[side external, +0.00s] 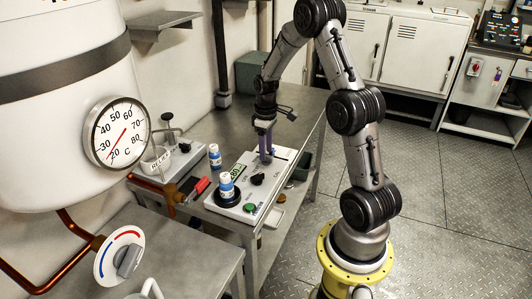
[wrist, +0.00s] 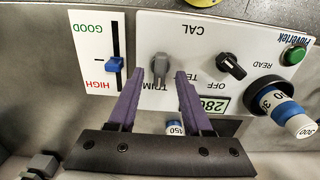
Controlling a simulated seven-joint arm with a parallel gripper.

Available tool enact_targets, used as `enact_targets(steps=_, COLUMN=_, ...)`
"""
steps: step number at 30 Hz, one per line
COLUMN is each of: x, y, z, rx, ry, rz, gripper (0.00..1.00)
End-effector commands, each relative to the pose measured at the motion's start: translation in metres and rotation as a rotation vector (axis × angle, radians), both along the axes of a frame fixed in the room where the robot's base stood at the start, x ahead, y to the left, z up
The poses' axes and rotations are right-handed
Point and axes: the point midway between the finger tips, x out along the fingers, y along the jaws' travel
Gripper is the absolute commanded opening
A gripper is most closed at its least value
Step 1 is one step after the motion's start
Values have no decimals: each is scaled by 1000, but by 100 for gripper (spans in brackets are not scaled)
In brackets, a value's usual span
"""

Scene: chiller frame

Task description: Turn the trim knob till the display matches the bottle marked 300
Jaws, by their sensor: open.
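The trim knob (wrist: 160,68), grey, stands on the white panel (wrist: 185,30) beside a partly covered TRIM label. My gripper (wrist: 160,76) is open, with its purple fingers on either side of the knob and visible gaps. In the side view, my gripper (side external: 265,150) points down at the panel and hides the knob. The green display (wrist: 213,104) appears upside down in the wrist view and seems to read 280. The blue-and-white bottle marked 300 (wrist: 298,122) sits in a black round holder; it also shows in the side view (side external: 226,188).
A black selector knob (wrist: 232,66) and green READ button (wrist: 295,56) share the panel. A GOOD/HIGH strip with a blue slider (wrist: 114,65) lies left. A bottle marked 450 (wrist: 175,128) stands behind the panel. A dial gauge (side external: 117,133) is mounted on the tank.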

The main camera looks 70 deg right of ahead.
Motion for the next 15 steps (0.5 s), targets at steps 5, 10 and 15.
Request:
enact_targets(steps=5, x=0, y=0, z=-14, rx=1, ry=1, rz=0, gripper=50)
enact_targets(steps=10, x=0, y=0, z=-17, rx=-1, ry=-1, rz=0, gripper=50)
enact_targets(steps=15, x=0, y=0, z=-16, rx=0, ry=-1, rz=0, gripper=48)
